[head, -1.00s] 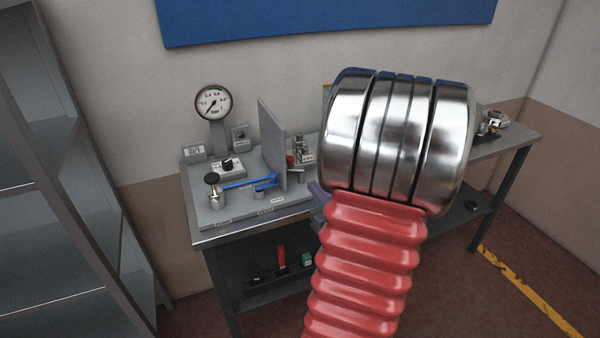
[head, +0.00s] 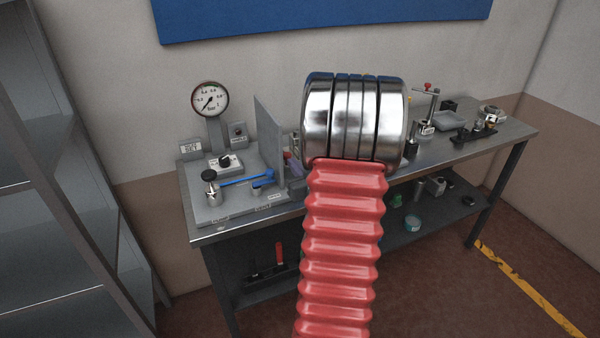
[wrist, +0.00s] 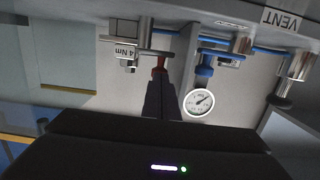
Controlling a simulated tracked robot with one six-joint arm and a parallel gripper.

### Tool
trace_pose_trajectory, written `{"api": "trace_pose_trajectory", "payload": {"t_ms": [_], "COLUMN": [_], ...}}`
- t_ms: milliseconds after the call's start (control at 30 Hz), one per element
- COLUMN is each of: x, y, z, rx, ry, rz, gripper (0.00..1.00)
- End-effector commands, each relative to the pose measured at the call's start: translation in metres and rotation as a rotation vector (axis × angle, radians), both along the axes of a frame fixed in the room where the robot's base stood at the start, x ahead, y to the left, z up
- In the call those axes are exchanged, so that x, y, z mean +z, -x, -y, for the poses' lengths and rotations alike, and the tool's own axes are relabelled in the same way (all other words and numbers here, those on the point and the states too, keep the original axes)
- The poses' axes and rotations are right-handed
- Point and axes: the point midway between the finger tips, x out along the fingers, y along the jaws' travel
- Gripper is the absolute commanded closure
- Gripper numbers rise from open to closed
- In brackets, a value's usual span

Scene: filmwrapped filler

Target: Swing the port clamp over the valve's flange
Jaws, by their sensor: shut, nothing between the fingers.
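In the wrist view, my gripper (wrist: 161,82) is shut and empty, its dark fingertips close to a small red part (wrist: 159,64). I cannot tell whether they touch it. The red part is by a flat grey plate (wrist: 150,53) on a metal post (wrist: 145,32), next to a "4 Nm" tag (wrist: 126,52). These look like the valve fitting and its clamp, but I cannot tell which piece is the flange. In the head view, my arm hides this area and most of my gripper.
In the head view, a grey upright panel (head: 269,140) stands left of my arm. Left of it are a gauge (head: 209,99), a blue lever (head: 246,180) and a metal fitting (head: 212,190). Several small fittings stand on the bench (head: 430,150) at right. A shelf (head: 50,200) is at far left.

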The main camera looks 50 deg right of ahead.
Motion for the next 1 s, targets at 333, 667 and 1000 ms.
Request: {"api": "trace_pose_trajectory", "payload": {"t_ms": [333,667,1000], "x": [-0.001,-0.001,-0.001], "y": [-0.011,-0.021,-0.028], "z": [0.007,0.004,0.005], "rx": [-0.001,0.001,-0.001], "ry": [0.000,0.000,0.000], "rz": [0.000,0.000,0.000], "gripper": [1.00,1.00,1.00]}}
